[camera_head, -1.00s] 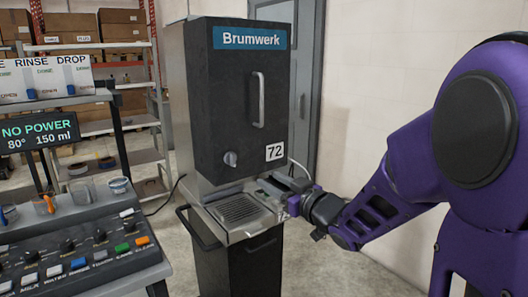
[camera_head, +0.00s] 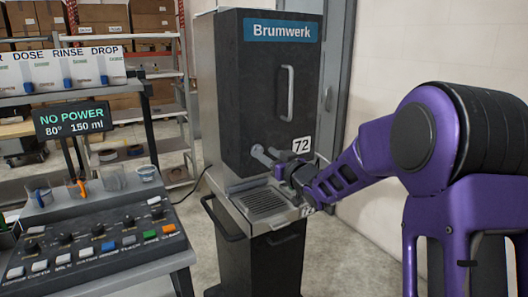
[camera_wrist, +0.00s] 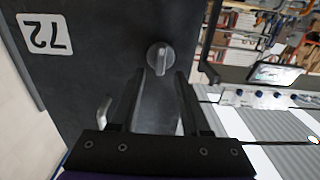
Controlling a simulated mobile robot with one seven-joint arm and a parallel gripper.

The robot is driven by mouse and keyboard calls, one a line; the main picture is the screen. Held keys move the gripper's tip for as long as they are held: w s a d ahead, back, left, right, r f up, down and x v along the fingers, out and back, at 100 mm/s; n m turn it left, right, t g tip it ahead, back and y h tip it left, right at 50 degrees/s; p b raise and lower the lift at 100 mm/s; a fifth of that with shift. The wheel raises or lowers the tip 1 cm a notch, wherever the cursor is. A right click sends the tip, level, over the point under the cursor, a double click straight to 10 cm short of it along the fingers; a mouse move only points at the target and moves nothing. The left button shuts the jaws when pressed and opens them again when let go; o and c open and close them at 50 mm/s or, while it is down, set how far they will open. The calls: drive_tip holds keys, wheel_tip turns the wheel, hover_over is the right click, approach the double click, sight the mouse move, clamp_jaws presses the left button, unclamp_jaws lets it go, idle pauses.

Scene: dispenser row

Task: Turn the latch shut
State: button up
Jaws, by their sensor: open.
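The latch (camera_head: 257,150) is a small grey turn-knob on the front of the dark Brumwerk cabinet door (camera_head: 262,95), left of the 72 label. In the wrist view the latch (camera_wrist: 160,55) is a round knob with a raised ridge running nearly up and down the picture. My gripper's open fingers (camera_wrist: 160,76) point at it, one to each side of the ridge's lower end. I cannot tell whether they touch it.
A bar handle (camera_head: 287,93) stands out from the door above the latch. A drip tray (camera_head: 266,202) juts out below. A control console (camera_head: 95,240) with a NO POWER display (camera_head: 73,118) stands at the left. Shelves with boxes are behind.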

drive_tip(key=shift+x, duration=1.1)
clamp_jaws()
